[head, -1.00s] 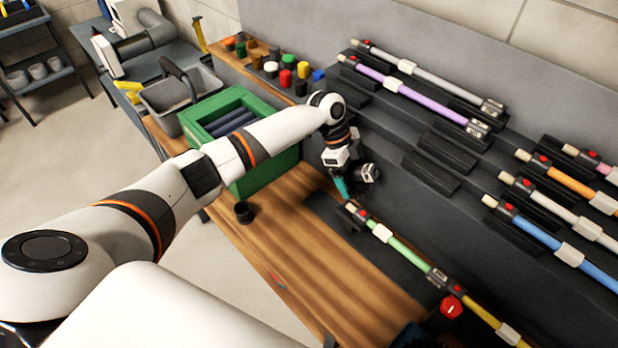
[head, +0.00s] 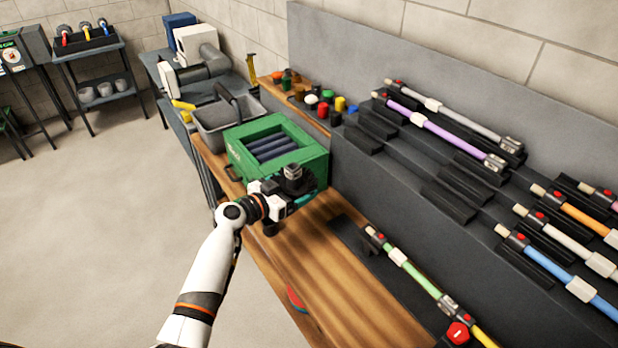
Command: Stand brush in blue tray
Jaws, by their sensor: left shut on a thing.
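My left gripper (head: 283,198) is shut above the wooden bench, in front of the green box. A small teal thing (head: 305,198) shows at its fingers; the gripper and wrist hide most of it, and I cannot tell whether it is a brush. No blue tray can be made out with certainty. A dark rack (head: 88,43) with red, yellow and blue-topped pieces stands on the far shelf at the upper left. My right gripper is not in view.
A green box (head: 305,160) with dark rolls and a grey tub (head: 212,125) stand at the bench's far end. Coloured rods, including a green rod (head: 420,273), lie in black holders to the right. The wooden bench top (head: 300,250) is mostly clear in front.

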